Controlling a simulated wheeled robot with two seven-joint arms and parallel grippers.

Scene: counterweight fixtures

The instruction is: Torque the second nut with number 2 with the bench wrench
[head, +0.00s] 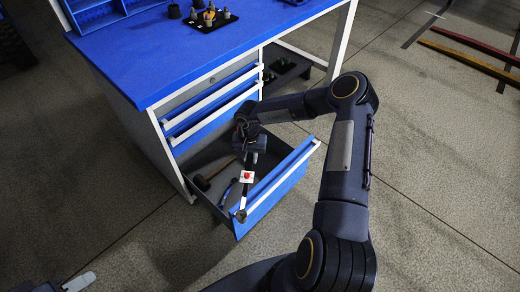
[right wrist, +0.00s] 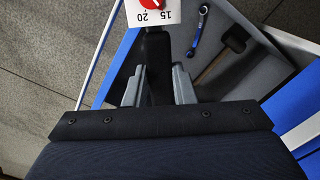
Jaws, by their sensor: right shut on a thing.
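The bench wrench (head: 244,195) is a dark bar with a white plate and red knob. My right gripper (head: 249,145) is shut on its dark shaft, above the open bottom drawer. In the right wrist view, the gripper's two grey fingers (right wrist: 158,88) flank the wrench (right wrist: 154,52), whose white dial reads 15 and 20. A black plate (head: 208,23) on the blue bench top carries several brass and dark fittings. No number 2 is readable there, and I cannot tell which is the second nut. Part of my left gripper (head: 78,283) shows at the lower left; its opening is unclear.
The open drawer (head: 270,195) holds a wooden-handled hammer (head: 212,175) and a blue-handled wrench (head: 227,192), which also shows in the right wrist view (right wrist: 199,28). Two shut drawers (head: 212,108) sit above. A blue bin (head: 95,12) stands on the bench (head: 160,60).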

